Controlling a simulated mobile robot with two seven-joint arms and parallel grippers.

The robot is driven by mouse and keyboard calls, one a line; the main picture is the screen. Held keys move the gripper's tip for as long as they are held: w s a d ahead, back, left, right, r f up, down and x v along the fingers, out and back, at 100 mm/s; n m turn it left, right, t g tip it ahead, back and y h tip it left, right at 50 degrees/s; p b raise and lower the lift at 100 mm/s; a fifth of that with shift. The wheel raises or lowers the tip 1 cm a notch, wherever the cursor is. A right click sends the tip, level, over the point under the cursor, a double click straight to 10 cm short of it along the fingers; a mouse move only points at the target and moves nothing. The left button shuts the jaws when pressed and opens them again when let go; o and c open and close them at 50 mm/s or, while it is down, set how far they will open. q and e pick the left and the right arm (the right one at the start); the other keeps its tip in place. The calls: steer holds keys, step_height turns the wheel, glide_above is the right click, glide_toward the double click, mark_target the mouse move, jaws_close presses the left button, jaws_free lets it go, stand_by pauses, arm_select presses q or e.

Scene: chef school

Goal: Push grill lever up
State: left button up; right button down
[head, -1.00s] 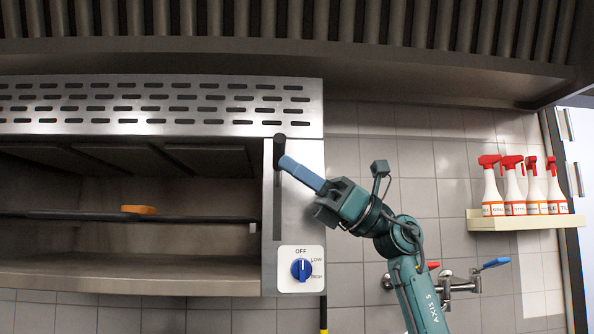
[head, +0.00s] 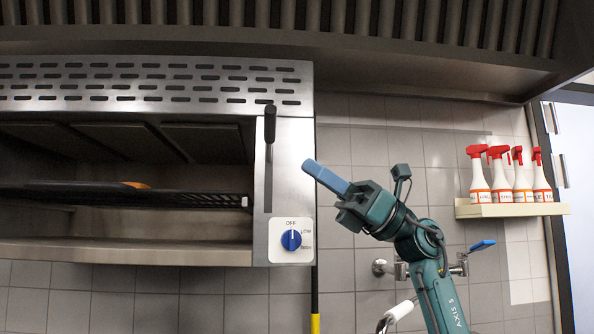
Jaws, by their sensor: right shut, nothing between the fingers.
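The grill (head: 130,253) is a steel unit on the wall at the left. Its black lever (head: 270,124) stands near the top of a vertical slot in the right-hand steel panel (head: 290,185). My right gripper (head: 309,166) has blue fingers that are shut and empty. It points up and left, just right of the lever and a little below it, with a gap between them. A dark rack (head: 200,197) sits inside the grill with an orange item (head: 135,184) partly visible on it. My left gripper is not in view.
A blue knob (head: 291,240) on a white plate sits below the slot, pointing to OFF. A shelf (head: 520,210) with several red-topped spray bottles is at the right. A tap with a blue handle (head: 482,246) is below it. A slatted hood (head: 400,70) spans overhead.

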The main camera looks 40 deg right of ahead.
steer(key=v, duration=0.1)
steer(key=b+v, duration=0.1)
steer(key=v, duration=0.1)
steer(key=b+v, duration=0.1)
steer(key=v, duration=0.1)
steer(key=shift+s+a+f, duration=0.15)
steer(key=shift+s+a, duration=0.15)
steer(key=shift+s, duration=0.15)
